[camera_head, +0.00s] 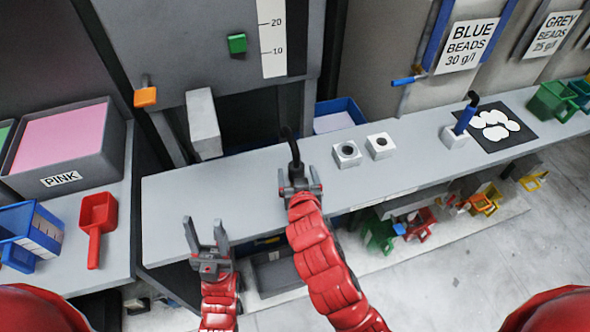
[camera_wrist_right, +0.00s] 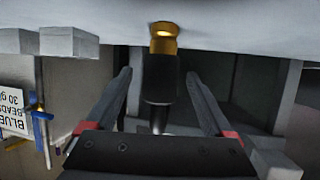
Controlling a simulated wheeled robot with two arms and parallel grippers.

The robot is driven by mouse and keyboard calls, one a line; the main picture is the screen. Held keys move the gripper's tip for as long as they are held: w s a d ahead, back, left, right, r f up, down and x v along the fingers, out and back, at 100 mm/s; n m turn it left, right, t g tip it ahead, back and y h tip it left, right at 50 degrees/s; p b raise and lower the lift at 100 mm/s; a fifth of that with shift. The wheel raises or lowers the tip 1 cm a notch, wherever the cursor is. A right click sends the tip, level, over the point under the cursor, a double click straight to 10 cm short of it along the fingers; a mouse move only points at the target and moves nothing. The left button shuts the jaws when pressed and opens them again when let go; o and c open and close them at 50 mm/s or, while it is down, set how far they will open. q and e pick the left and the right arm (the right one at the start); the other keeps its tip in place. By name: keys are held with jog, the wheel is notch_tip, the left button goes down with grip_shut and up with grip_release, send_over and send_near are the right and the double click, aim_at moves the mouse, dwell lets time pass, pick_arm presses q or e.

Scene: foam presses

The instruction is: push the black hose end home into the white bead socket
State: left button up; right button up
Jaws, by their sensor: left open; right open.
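My right gripper is open, with a finger on each side of the sleeve and gaps between. Two white socket blocks with dark holes, a nearer one (camera_head: 346,155) and a farther one (camera_head: 380,147), stand to the right. I cannot tell which is the white bead socket. My left gripper (camera_head: 206,232) is open and empty before the bench.
A grey box of pink material (camera_head: 24,178) and a red scoop (camera_head: 97,215) are at left. The bench's left part (camera_head: 190,205) is clear.

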jog(key=p+x, duration=0.2)
jog(key=x, duration=0.1)
jog(key=shift+w+a+f, duration=0.1)
jog(key=shift+w, duration=0.25)
jog(key=shift+w+f, duration=0.35)
jog(key=shift+w, duration=0.1)
grip_shut()
